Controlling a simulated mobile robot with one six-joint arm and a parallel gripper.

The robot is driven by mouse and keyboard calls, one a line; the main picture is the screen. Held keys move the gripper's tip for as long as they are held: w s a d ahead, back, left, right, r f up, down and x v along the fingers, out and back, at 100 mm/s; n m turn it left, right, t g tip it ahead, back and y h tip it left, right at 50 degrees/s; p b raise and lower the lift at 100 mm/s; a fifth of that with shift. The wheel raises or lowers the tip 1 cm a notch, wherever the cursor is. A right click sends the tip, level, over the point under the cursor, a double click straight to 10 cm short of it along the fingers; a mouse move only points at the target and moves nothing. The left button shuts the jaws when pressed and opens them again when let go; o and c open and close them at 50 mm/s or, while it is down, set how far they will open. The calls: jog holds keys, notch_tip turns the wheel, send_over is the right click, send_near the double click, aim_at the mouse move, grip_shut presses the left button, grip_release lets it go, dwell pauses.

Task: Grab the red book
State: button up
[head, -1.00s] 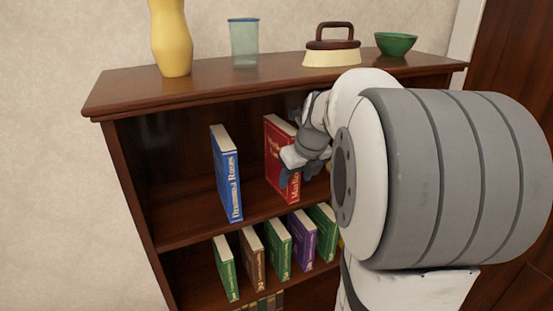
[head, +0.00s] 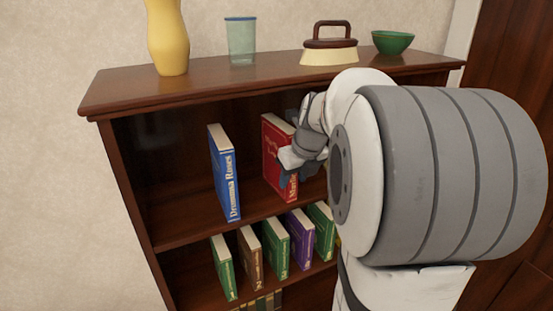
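The red book (head: 272,150) stands upright on the upper shelf of the brown bookcase, its spine with pale lettering facing out. My gripper (head: 287,168) is in front of the red book and overlaps its right part in the view. Its dark fingers are small and partly hidden by my own wrist. I cannot tell whether they touch the book or are open or shut.
A blue book (head: 224,172) stands left of the red one, with a gap between. The lower shelf (head: 178,265) holds several books.

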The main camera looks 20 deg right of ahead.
grip_shut()
jog(key=shift+r, duration=0.1)
dwell(0.4)
